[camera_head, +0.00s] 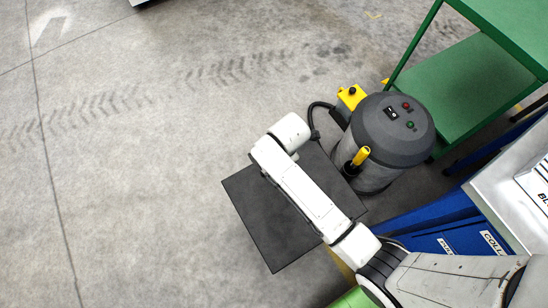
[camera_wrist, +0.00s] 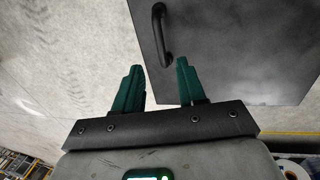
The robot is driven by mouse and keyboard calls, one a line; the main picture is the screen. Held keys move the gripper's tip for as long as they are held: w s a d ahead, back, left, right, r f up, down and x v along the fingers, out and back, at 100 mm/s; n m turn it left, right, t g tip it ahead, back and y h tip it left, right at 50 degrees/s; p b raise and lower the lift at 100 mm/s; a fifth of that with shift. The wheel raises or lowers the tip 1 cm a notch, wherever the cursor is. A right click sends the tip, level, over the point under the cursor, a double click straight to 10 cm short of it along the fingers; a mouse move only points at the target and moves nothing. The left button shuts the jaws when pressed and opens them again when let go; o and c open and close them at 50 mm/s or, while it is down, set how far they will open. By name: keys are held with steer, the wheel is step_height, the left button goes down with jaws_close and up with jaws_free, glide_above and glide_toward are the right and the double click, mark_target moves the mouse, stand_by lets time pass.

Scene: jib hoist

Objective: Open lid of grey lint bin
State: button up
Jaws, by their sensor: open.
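The lint bin shows as a dark grey, flat square lid (camera_head: 262,225) in the head view, partly covered by my white arm. The lid looks flat and closed. In the wrist view the dark lid (camera_wrist: 245,50) fills the upper right, with a curved black bar handle (camera_wrist: 161,35) near its left edge. My gripper (camera_wrist: 158,66) has two green fingers, open and empty. The handle's near end appears between the fingertips in the picture; I cannot tell the height gap, and no contact is visible. In the head view the fingers are hidden by my arm.
A dark grey vacuum (camera_head: 392,130) with a black hose (camera_head: 322,107) and yellow parts stands right beside the bin. A green shelf unit (camera_head: 465,85) and a blue cabinet (camera_head: 440,225) stand on the right. The concrete floor on the left is clear.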

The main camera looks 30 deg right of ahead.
steer(key=f, duration=0.2)
steer(key=w+f+b, duration=0.1)
steer(key=f, duration=0.4)
steer(key=shift+w+f, duration=0.25)
steer(key=shift+f, duration=0.15)
steer(key=shift+c, duration=0.5)
jaws_close()
